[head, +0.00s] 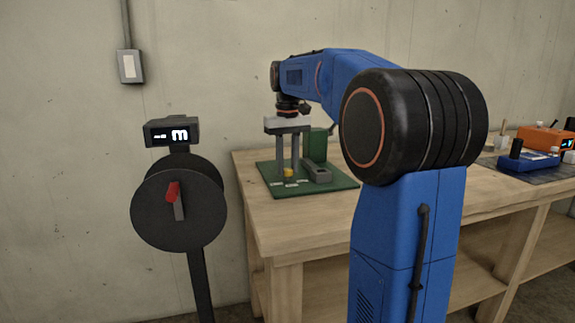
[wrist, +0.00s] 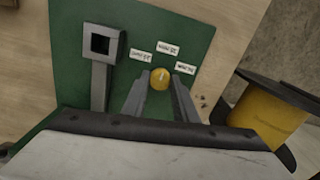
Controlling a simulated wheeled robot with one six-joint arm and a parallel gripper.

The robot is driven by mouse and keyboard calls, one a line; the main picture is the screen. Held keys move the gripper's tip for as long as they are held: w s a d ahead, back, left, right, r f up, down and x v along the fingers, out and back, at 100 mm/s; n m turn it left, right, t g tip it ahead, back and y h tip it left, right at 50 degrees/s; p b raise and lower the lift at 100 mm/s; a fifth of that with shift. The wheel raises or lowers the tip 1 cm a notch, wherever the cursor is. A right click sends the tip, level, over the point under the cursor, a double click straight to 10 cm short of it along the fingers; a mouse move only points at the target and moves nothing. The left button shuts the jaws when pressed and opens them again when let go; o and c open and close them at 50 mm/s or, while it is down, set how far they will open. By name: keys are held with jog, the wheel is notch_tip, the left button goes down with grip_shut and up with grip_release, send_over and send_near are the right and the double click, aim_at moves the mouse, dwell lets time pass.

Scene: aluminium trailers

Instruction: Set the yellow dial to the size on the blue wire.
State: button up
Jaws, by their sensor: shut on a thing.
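The yellow dial (wrist: 160,78) sits on a green board (wrist: 80,25) on the workbench. It shows a short pale mark on its top in the wrist view. Three white labels, one of them a label at the top (wrist: 168,48), stand in an arc around its far side; their print is too small to read surely. My gripper (wrist: 161,84) is shut on the yellow dial, one finger on each side. In the head view the dial (head: 288,173) shows low between the fingers. I cannot make out a blue wire in either view.
A grey post with a square socket (wrist: 101,43) stands left of the dial. A yellow spool (wrist: 262,115) with dark flanges is at the right of the wrist view. A dark reel (head: 150,220) with a red handle and display stands left of the bench. An orange device (head: 543,138) is far right.

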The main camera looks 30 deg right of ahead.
aim_at(288, 169)
jog(key=o, duration=1.1)
jog(key=shift+c, duration=0.2)
jog(key=shift+r, duration=0.1)
notch_tip(288, 169, up, 17)
